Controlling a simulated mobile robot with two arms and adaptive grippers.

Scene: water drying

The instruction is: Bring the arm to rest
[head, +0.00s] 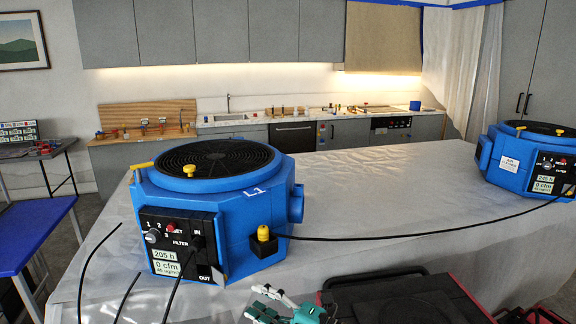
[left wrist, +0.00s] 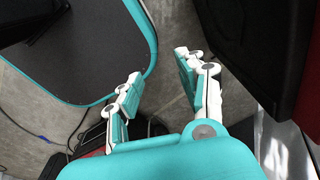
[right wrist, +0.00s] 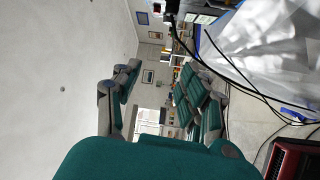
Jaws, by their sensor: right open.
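My right gripper (head: 283,305) shows at the bottom edge of the head view, in front of the plastic-covered table. In the right wrist view its fingers (right wrist: 155,82) are apart with nothing between them. My left gripper (left wrist: 158,75) shows in the left wrist view, pointing down over the grey floor. Its fingers are apart and empty. It cannot be made out in the head view.
A blue air machine marked L1 (head: 222,215) stands on the table (head: 390,185). A second blue machine (head: 510,165) stands at its right end. A black cable (head: 420,238) runs between them. A black-topped red case (head: 400,300) is at the front.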

